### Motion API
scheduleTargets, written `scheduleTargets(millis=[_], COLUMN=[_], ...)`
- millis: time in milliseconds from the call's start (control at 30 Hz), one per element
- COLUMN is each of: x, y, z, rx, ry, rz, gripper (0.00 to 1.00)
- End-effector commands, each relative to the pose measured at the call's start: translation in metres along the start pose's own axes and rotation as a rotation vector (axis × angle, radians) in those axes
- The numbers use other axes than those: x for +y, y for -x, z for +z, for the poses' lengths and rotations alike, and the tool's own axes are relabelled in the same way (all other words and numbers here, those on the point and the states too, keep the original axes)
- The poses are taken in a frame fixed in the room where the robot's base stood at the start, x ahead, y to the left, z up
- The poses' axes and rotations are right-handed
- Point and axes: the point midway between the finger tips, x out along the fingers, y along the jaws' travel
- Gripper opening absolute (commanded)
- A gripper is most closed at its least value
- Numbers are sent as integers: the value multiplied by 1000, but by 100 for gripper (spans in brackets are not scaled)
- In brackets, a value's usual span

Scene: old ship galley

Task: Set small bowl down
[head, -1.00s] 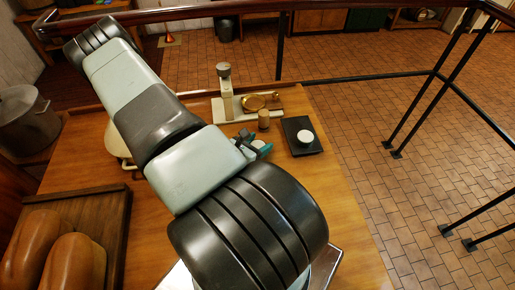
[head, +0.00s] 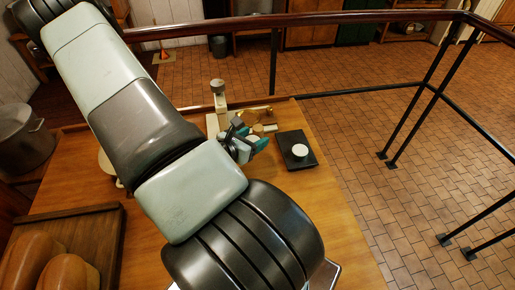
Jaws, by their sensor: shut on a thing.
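My gripper (head: 257,144), with dark and teal fingers, shows just past my arm, over the table between the scale and the black slab. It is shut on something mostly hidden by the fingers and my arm. That is likely the small bowl, but its shape cannot be made out. A round white object (head: 299,150) sits on the square black slab (head: 304,162), right of my gripper and apart from it. I cannot tell whether it is a bowl or a lid.
A pale scale with a post (head: 218,98) stands behind my gripper, with a small tan cylinder (head: 258,129) near it. A wooden tray (head: 108,222) with brown loaves (head: 68,272) is at the left. Bare table (head: 330,215) lies in front of the slab. A railing (head: 350,92) runs behind.

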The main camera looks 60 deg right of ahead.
Motion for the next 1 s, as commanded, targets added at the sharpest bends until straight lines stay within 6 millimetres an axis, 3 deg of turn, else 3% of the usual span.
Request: scheduleTargets(millis=[133,400,567,1000], x=[-4,-32,-48,-52], y=[-25,-106,-131,-159], z=[21,72,88,38], rx=[3,1,-3,-2], ry=[-11,0,18,25], rz=[3,37,50,54], gripper=[29,29,29,29])
